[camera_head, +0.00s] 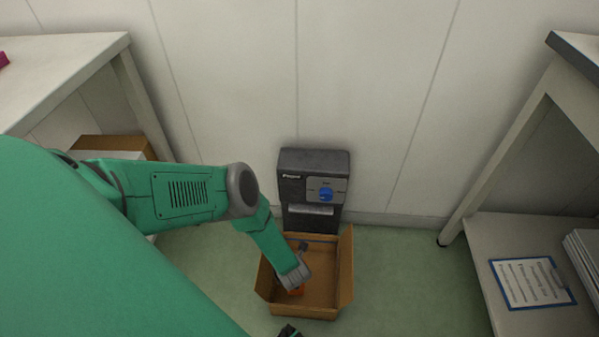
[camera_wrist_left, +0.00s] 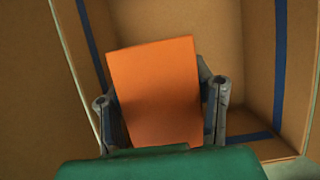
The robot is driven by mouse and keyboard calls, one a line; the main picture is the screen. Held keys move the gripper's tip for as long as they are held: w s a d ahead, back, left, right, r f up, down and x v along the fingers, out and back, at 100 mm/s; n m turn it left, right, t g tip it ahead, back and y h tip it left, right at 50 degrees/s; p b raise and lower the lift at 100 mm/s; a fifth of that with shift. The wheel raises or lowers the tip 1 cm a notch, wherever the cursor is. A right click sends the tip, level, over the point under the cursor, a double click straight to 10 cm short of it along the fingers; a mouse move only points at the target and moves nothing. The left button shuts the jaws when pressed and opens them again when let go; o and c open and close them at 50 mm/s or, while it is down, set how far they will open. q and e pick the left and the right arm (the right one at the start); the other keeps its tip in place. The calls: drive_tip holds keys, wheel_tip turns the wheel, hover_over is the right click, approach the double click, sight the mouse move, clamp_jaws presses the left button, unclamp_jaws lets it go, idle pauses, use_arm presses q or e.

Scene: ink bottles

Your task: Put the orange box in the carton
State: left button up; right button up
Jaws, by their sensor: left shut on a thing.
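The orange box (camera_wrist_left: 158,90) fills the middle of the left wrist view, between the two fingers of my left gripper (camera_wrist_left: 163,115). The gripper is shut on it. In the head view my left gripper (camera_head: 298,280) points down into the open carton (camera_head: 322,285), and only a small part of the orange box (camera_head: 296,292) shows below it. The carton stands on the floor with its flaps open, and its inner walls with blue tape show behind the box in the wrist view. I cannot tell whether the box touches the carton's bottom. A dark gripper part at the bottom edge may be my right gripper (camera_head: 289,331).
A black machine with a blue dial (camera_head: 314,188) stands against the wall just behind the carton. A white table (camera_head: 60,70) is at the left, and a shelf (camera_head: 480,245) with a clipboard (camera_head: 531,282) at the right. Green floor is clear right of the carton.

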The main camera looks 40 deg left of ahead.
use_arm(q)
wheel_tip(320, 180, down, 3)
drive_tip(key=shift+a+r+b, duration=0.1)
drive_tip(key=shift+r+b, duration=0.05)
drive_tip(key=shift+b, duration=0.45)
wheel_tip(320, 180, down, 3)
drive_tip(key=shift+w+r+b, duration=0.1)
drive_tip(key=shift+b, duration=0.95)
drive_tip(key=shift+r, duration=0.2)
drive_tip(key=o, duration=1.3)
drive_tip(key=shift+f, duration=0.15)
